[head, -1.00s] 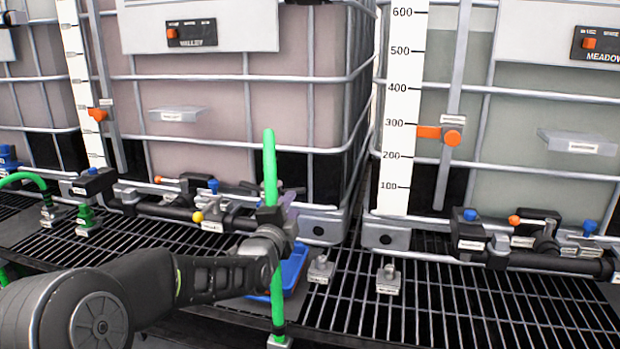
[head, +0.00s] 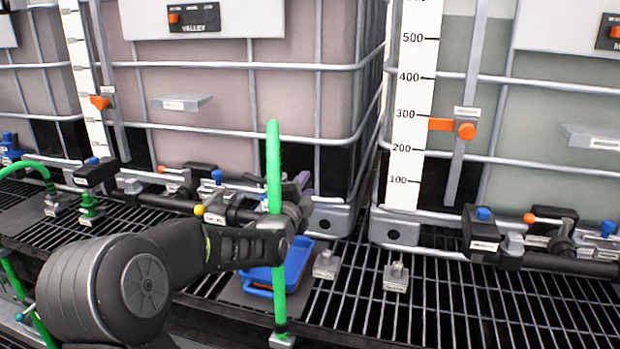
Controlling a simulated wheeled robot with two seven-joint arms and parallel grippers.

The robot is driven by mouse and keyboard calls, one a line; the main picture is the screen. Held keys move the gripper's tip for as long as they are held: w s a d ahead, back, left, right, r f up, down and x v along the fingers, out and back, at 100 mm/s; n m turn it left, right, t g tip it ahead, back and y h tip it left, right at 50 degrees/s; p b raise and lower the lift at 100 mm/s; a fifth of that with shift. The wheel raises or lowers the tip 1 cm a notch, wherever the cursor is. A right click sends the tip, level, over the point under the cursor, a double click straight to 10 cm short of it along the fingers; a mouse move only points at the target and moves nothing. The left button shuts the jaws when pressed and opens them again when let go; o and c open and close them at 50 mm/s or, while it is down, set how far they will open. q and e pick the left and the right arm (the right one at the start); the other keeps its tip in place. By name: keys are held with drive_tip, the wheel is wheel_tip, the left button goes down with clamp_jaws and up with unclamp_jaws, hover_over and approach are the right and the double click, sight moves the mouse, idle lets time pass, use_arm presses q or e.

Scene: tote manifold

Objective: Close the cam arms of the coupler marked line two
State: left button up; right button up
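My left arm comes in from the lower left, and its gripper (head: 297,196) is beside the upright green hose (head: 273,160), in front of the middle tote's lower edge. The wrist and the hose hide much of the fingers, so I cannot tell whether they are open or shut. A small purple-grey part (head: 304,180) shows behind the gripper; I cannot tell if it is touched. Black valve and coupler fittings (head: 232,208) with a blue cap and a yellow knob sit left of the hose. Labels are too small to read, so I cannot pick out line two. My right gripper is not in view.
A pipe with valves (head: 560,262) runs below the right tote. The grating (head: 450,310) at front right is clear.

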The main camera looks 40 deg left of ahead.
sight(308, 182)
use_arm(q)
drive_tip(key=x, duration=0.4)
drive_tip(key=shift+w+p, duration=0.15)
drive_tip(key=shift+p, duration=0.15)
drive_tip(key=shift+c, duration=0.4)
clamp_jaws()
